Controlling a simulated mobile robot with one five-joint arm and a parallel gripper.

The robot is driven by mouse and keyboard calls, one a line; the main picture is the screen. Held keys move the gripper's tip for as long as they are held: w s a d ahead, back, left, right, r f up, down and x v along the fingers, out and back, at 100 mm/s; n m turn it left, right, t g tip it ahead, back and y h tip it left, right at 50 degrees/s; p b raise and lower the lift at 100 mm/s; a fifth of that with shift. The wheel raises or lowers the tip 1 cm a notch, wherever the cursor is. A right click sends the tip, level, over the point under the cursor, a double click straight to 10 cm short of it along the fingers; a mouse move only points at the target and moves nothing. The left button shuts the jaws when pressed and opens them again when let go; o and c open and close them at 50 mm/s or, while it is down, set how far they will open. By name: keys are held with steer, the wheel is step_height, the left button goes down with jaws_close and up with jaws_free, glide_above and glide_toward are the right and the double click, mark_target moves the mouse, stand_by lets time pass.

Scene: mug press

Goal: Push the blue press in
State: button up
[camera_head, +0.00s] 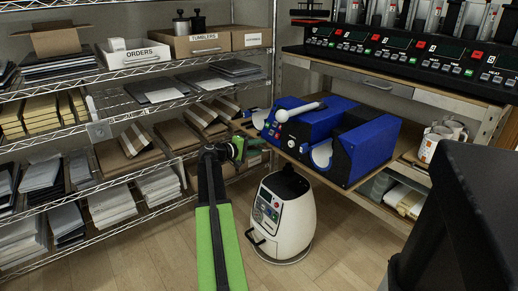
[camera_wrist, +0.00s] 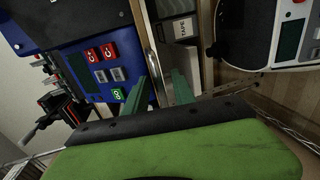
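The blue press (camera_head: 362,157) stands on the wooden worktable, right of centre in the head view. It has a lever with a white ball knob (camera_head: 282,115), pale curved cradles and black side plates. In the wrist view its blue front panel (camera_wrist: 85,75) with red, grey and green buttons fills the left. My gripper (camera_head: 238,149) is in front of and left of the press, apart from it in the head view. In the wrist view the two teal fingers of my gripper (camera_wrist: 166,78) stand apart with nothing between them, close to the panel's lower edge.
A white round machine (camera_head: 282,217) stands on the floor below the press. Wire shelves (camera_head: 100,100) with boxes and paper fill the left. Mugs (camera_head: 440,137) stand on the table at right. A row of black heat presses (camera_head: 400,62) is behind. Floor at front left is clear.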

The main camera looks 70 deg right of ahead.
jaws_close()
steer(key=shift+d, duration=0.1)
stand_by(1.3)
